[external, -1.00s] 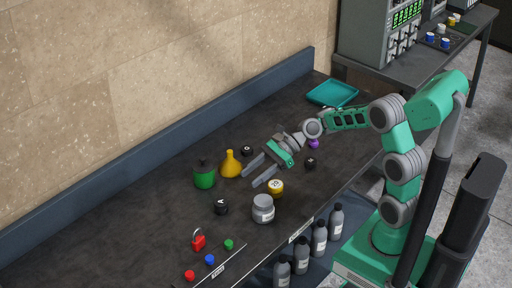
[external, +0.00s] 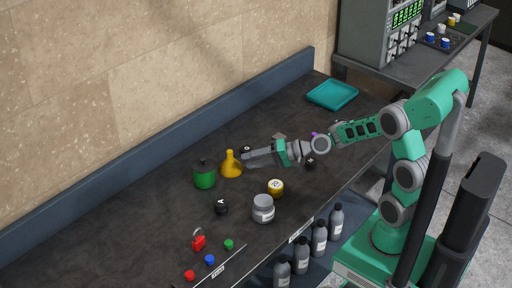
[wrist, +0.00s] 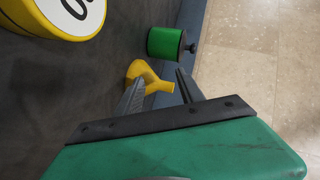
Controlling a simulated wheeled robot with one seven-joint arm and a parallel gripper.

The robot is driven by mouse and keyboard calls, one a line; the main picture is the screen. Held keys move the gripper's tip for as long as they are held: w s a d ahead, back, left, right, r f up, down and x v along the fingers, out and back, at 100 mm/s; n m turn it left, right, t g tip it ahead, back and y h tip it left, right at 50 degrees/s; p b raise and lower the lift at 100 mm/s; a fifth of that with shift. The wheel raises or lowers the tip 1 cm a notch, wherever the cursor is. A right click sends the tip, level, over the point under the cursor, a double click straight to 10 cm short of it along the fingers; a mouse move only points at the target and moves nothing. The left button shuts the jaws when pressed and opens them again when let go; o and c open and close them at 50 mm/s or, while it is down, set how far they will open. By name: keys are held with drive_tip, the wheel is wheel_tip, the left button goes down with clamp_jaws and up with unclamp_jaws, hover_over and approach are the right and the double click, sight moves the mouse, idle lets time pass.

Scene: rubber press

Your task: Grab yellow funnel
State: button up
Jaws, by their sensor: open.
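The yellow funnel (external: 231,165) stands on the dark bench, right beside the green canister, in the external view. In the wrist view the funnel (wrist: 149,77) shows just beyond the fingertips, with its narrow spout near the space between them. My gripper (external: 243,158) is open and empty, held close to the funnel's right side. In the wrist view my gripper (wrist: 160,80) has its two dark fingers apart, the funnel ahead of them. I cannot tell whether a finger touches the funnel.
A green canister (external: 204,175) stands left of the funnel. A yellow numbered pot (external: 276,187), a grey jar (external: 263,209) and a black knob (external: 221,207) stand nearer the front. A teal tray (external: 332,94) lies at the back right. The left bench area is clear.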

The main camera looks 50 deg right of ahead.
sight(230, 151)
drive_tip(key=n, duration=0.2)
drive_tip(key=w+d+r+n+t, duration=0.1)
drive_tip(key=n, duration=0.4)
drive_tip(key=shift+w+d+r+t+h, duration=0.2)
drive_tip(key=shift+w+d+t+h, duration=0.1)
drive_tip(key=shift+w+d+h, duration=0.1)
drive_tip(key=n, duration=0.2)
drive_tip(key=shift+w+d+r+n, duration=0.2)
drive_tip(key=shift+r+n, duration=0.1)
drive_tip(key=shift+n, duration=0.1)
drive_tip(key=n, duration=0.2)
drive_tip(key=shift+w+n, duration=0.1)
drive_tip(key=shift+n, duration=0.3)
drive_tip(key=p+x, duration=0.1)
drive_tip(key=x, duration=0.7)
drive_tip(key=shift+r+p, duration=0.15)
drive_tip(key=shift+p, duration=0.25)
clamp_jaws()
